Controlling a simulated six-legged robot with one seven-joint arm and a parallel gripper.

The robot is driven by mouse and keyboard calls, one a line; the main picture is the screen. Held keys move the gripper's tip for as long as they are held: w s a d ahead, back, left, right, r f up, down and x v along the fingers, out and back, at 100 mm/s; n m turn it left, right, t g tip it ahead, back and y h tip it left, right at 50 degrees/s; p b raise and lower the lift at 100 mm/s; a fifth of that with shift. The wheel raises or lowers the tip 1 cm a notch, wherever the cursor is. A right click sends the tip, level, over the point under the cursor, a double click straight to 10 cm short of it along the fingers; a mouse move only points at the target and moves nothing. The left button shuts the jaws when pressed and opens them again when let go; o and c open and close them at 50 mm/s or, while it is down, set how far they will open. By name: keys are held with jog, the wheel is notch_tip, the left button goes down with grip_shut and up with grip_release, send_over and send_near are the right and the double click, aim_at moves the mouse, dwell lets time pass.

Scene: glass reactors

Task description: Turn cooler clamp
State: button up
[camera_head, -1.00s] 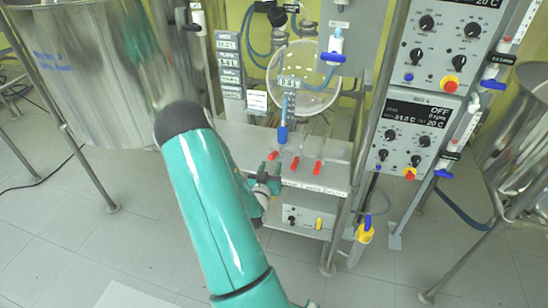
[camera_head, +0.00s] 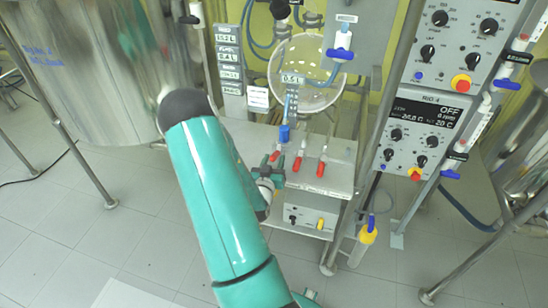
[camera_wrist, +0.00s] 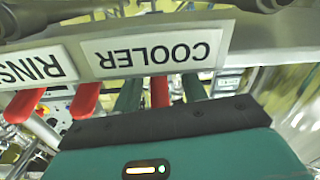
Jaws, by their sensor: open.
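The cooler clamp's red handle (camera_wrist: 160,92) hangs below the COOLER label (camera_wrist: 152,52), which reads upside down in the wrist view. My gripper (camera_wrist: 161,86) is open, with one teal finger on each side of that handle. I cannot tell whether either finger touches it. In the head view, my gripper (camera_head: 269,180) is at the left end of the steel shelf, beside the leftmost red handle (camera_head: 275,156), and is partly hidden by my arm. The clamp's body is hidden.
Two more red handles (camera_head: 297,164) (camera_head: 321,170) stand to the right on the shelf (camera_head: 335,178). A control box (camera_head: 308,218) is below. A large steel vessel (camera_head: 90,60) is at left and control panels (camera_head: 425,125) at right. The tiled floor in front is open.

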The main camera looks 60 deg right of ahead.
jog(key=shift+d, duration=0.35)
jog(key=shift+s+a+r, duration=0.1)
grip_shut()
